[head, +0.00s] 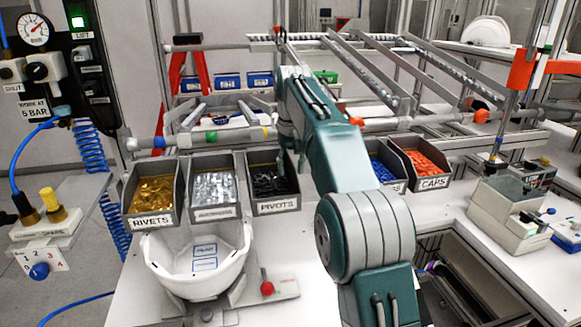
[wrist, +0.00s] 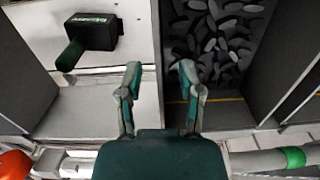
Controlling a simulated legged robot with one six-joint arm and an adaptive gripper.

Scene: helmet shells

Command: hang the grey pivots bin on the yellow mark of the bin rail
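The grey pivots bin (head: 275,207) stands on the bench, third from the left, with dark pivots in it. In the wrist view the bin (wrist: 245,70) is at upper right. The bin rail (head: 185,140) runs behind the bins; its yellow mark (head: 266,133) is right of the green one, close behind the pivots bin. My gripper (wrist: 161,75) is open, its fingers apart on either side of the bin's side wall line. I cannot tell whether they touch it.
The rivets bin (head: 151,190) and a bin of silvery parts (head: 213,190) stand left. A blue-parts bin (head: 388,172) and the caps bin (head: 425,170) stand right. A white helmet shell (head: 197,265) is in front.

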